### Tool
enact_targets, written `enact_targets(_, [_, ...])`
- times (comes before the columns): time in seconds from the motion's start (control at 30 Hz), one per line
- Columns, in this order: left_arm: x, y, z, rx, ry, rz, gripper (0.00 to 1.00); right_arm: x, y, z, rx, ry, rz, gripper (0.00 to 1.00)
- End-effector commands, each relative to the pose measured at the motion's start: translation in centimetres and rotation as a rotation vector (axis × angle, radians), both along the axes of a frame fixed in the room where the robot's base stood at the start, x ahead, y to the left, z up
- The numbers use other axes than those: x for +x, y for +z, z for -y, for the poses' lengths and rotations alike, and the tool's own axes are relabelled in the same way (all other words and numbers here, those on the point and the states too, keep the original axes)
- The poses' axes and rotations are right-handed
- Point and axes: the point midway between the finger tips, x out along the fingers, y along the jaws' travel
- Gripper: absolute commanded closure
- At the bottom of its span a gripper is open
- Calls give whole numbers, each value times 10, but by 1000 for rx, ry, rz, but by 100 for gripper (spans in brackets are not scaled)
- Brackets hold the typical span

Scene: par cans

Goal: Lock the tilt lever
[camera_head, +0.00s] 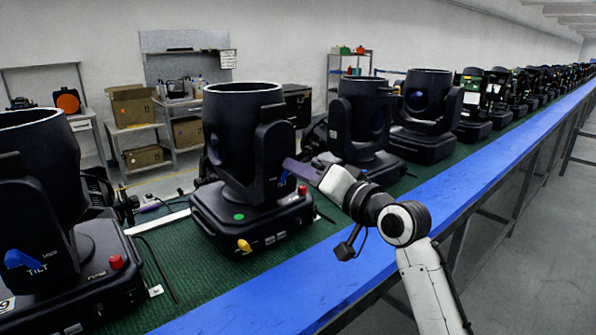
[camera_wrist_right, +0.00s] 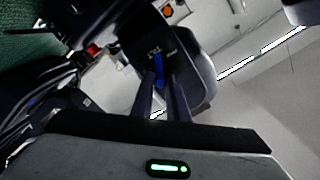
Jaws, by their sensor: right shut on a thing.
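A black moving-head light (camera_head: 245,155) stands upright on the green belt, near the middle of the head view. Its blue tilt lever (camera_head: 283,178) is on the yoke side facing me, mostly hidden by my right gripper (camera_head: 290,170). In the right wrist view the blue lever (camera_wrist_right: 158,68) shows between the two fingertips, close to the "TILT" lettering. My right gripper (camera_wrist_right: 165,88) is shut on the lever. My left gripper is not in view.
Another light at the left has its own blue lever (camera_head: 22,260). A long row of lights recedes to the right. A blue rail (camera_head: 330,270) edges the green belt (camera_head: 195,285). Shelves with cardboard boxes (camera_head: 132,105) stand behind. Grey floor lies open at the right.

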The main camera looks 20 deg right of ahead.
Motion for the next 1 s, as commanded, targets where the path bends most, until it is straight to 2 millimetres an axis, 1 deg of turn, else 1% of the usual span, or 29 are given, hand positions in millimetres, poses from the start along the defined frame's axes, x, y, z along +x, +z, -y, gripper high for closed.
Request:
enact_targets(0.23, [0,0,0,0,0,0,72,0,-2,0,64,5,-24,100])
enact_targets(0.7, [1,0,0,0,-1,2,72,1,-3,1,74,3,-29,100])
enact_targets(0.73, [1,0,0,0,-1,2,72,1,-3,1,74,3,-29,81])
enact_targets(0.8, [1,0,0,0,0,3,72,1,-2,1,73,2,-28,69])
enact_targets(1.0, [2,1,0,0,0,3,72,1,-1,2,71,1,-25,68])
